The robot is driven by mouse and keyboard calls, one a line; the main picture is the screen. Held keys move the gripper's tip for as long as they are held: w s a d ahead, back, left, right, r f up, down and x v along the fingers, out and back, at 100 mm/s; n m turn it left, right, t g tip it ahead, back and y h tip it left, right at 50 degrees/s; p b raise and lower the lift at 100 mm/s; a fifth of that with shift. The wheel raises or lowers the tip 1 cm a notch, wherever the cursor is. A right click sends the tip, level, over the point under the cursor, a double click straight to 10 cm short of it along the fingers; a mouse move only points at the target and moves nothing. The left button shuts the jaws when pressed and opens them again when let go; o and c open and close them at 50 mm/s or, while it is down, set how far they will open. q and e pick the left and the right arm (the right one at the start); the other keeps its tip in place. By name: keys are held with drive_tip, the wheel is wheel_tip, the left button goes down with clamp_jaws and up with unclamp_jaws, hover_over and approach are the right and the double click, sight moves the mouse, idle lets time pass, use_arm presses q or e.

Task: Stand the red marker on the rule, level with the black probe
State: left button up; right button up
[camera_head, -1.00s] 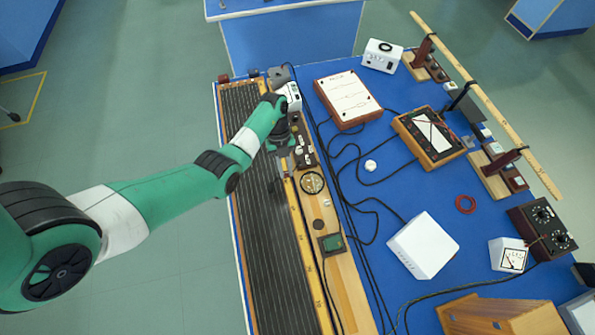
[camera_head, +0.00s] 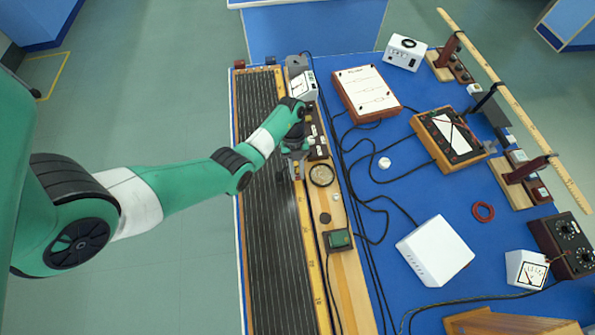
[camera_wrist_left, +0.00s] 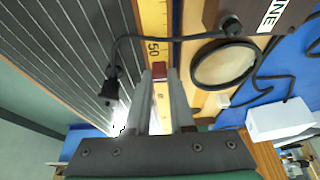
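The yellow rule (camera_head: 314,268) runs lengthwise along the bench beside the black lined bed. The red marker (camera_wrist_left: 159,75) is a small block between the fingertips of my left gripper (camera_wrist_left: 159,74), which is shut on it over the rule, near the 50 figure. Whether its base touches the rule cannot be told. The black probe (camera_wrist_left: 110,90), on a black cable, is left of the marker over the lined bed. In the head view my left gripper (camera_head: 294,174) points down at the rule, hiding the marker, with the probe (camera_head: 280,177) close on its left.
A round ring-shaped dial (camera_head: 322,174) and a green-faced box (camera_head: 338,240) sit on the wooden strip right of the rule. Black cables (camera_head: 362,200) loop over the blue top. A white box (camera_head: 435,250) stands further right. The black lined bed (camera_head: 270,240) is mostly clear.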

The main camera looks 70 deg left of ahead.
use_arm(q)
drive_tip(key=o, duration=0.4)
drive_tip(key=shift+o, duration=0.2)
drive_tip(key=shift+r+p, duration=0.25)
drive_tip(key=shift+p, duration=0.1)
drive_tip(key=p+v, duration=0.4)
drive_tip(key=v, duration=0.7)
drive_tip(key=shift+a+r, duration=0.2)
drive_tip(key=shift+r, duration=0.15)
